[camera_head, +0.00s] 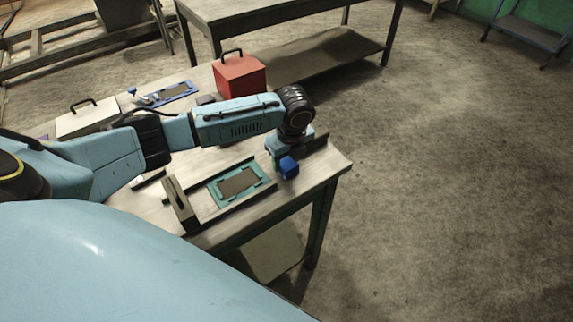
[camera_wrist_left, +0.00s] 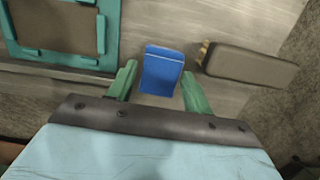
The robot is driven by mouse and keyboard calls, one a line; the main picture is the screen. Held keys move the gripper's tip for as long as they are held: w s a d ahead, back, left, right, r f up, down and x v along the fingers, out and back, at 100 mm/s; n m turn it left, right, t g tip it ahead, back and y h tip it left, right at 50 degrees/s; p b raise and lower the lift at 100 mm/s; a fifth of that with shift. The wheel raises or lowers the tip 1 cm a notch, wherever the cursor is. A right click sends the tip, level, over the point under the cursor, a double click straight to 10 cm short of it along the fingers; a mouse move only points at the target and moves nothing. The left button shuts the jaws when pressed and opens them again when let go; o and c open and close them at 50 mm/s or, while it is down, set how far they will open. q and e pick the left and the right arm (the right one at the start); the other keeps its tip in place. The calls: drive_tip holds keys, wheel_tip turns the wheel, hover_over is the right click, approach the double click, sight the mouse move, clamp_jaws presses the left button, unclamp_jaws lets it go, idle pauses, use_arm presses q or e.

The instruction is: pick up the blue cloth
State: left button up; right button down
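The blue cloth (camera_wrist_left: 162,70) shows in the left wrist view as a folded blue block on the wooden table, between the two green fingers of my left gripper (camera_wrist_left: 156,85). The fingers are spread, with a gap visible on each side of the cloth. In the head view the blue cloth (camera_head: 289,167) is near the table's right end, just below my left gripper (camera_head: 283,150), whose fingertips are largely hidden by the wrist. My right gripper is in neither view.
A teal-framed tray (camera_head: 238,183) lies left of the cloth. A dark block (camera_wrist_left: 250,66) lies close on its right in the wrist view. A red box (camera_head: 238,76), a white box (camera_head: 88,118) and a blue-framed item (camera_head: 170,94) stand farther back. Open floor (camera_head: 440,190) lies right of the table.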

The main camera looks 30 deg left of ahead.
sight(287, 162)
use_arm(q)
drive_tip(key=c, duration=0.6)
wheel_tip(287, 162, up, 10)
drive_tip(key=shift+r+p, duration=0.1)
drive_tip(key=shift+p, duration=0.45)
drive_tip(key=shift+c, duration=0.2)
drive_tip(key=o, duration=0.4)
drive_tip(key=c, duration=0.3)
